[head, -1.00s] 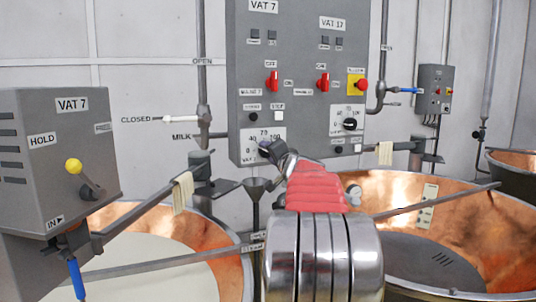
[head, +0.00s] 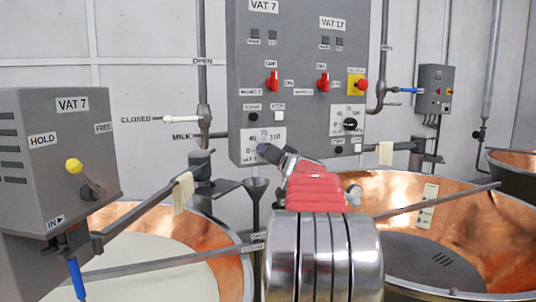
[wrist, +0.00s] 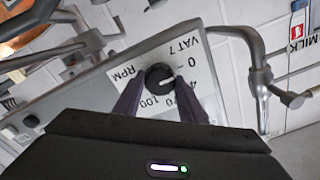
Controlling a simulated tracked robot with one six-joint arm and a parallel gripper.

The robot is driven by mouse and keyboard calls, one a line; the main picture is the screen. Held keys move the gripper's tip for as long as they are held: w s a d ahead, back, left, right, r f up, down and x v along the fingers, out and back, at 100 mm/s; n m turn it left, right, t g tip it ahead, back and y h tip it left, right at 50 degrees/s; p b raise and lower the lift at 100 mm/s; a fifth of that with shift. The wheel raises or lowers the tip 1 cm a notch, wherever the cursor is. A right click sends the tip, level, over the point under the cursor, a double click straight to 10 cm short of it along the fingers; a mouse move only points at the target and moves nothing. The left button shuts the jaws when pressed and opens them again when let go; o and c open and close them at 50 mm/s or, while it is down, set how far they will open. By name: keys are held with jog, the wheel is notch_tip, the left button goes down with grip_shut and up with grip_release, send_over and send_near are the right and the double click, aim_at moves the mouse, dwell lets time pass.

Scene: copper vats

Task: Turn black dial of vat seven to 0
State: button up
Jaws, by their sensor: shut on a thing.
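The black dial of vat seven (wrist: 159,77) sits on a white scale plate marked VAT 7, RPM, 0 and 100 in the wrist view. A pale mark on the dial points roughly toward the 0 and 40 side; its exact reading is hard to tell. My gripper (wrist: 157,100) is shut on the dial, with a dark finger on each side. In the head view my gripper (head: 263,150) reaches the vat seven scale plate (head: 278,134) low on the grey panel (head: 300,60), and hides the dial.
The vat 17 dial (head: 350,124) is to the right, below a red emergency button (head: 360,85). Red switches (head: 272,81) are above. A grey VAT 7 box (head: 60,160) stands at the left.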

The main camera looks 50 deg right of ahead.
jog(key=shift+w+a+f, duration=0.15)
jog(key=shift+w+f, duration=0.05)
jog(key=o, duration=1)
jog(key=shift+r, duration=0.1)
jog(key=shift+o, duration=0.2)
jog(key=shift+s, duration=0.1)
jog(key=v, duration=1.3)
jog(key=shift+s, duration=0.3)
jog(key=shift+w+a, duration=0.1)
jog(key=shift+a, duration=0.05)
